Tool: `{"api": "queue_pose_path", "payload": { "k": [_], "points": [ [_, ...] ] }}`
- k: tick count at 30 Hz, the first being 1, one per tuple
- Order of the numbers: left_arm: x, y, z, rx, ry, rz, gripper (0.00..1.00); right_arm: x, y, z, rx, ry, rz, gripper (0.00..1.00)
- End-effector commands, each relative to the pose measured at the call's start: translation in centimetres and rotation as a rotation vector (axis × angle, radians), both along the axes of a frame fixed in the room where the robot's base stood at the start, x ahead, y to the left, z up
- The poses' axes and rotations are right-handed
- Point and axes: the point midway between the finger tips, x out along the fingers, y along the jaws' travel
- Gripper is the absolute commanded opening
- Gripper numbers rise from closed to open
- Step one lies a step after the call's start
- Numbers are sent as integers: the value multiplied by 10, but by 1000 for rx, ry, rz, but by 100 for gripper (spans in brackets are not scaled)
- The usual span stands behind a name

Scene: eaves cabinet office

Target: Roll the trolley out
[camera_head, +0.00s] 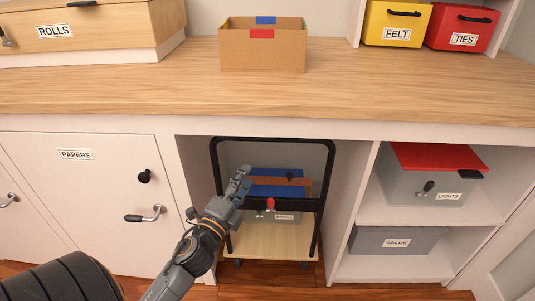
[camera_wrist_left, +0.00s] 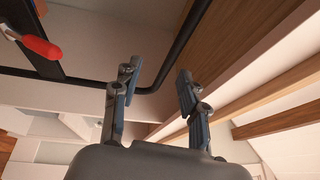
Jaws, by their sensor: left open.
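The trolley (camera_head: 267,238) stands in the open bay under the counter, with a black tubular handle frame (camera_head: 272,141) and a pale wooden deck. A grey box with a blue top (camera_head: 277,181) and a brown strap is on it, with a red-handled catch (camera_head: 270,204) in front. My left gripper (camera_head: 241,180) is in front of the frame's left side. In the left wrist view its fingers (camera_wrist_left: 155,82) are apart and empty, with the frame's bent corner (camera_wrist_left: 148,90) showing between them. I cannot tell whether they touch it. My right gripper is not in view.
Left of the bay is the PAPERS door (camera_head: 90,200) with a protruding handle (camera_head: 146,215). Right are shelves with the LIGHTS bin (camera_head: 420,185) and SPARE box (camera_head: 375,240). The counter (camera_head: 350,95) overhangs the bay and holds a cardboard box (camera_head: 262,52).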

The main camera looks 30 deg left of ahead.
Motion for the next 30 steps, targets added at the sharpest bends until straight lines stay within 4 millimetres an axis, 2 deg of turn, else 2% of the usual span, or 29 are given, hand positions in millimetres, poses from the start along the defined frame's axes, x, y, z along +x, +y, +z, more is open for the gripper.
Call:
{"api": "queue_pose_path", "payload": {
  "k": [3, 8, 17, 24, 30],
  "points": [
    [-4, -3, 18, 60, -46, -3, 43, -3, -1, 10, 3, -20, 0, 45],
    [4, -2, 28, 74, -59, -3, 43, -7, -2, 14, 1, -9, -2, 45],
    [57, 6, 38, 74, -58, -3, 43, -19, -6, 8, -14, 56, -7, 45],
    [100, 13, 44, 73, -56, -2, 43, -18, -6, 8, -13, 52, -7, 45],
    [122, 16, 48, 70, -55, -2, 43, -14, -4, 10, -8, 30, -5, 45]
  ]
}}
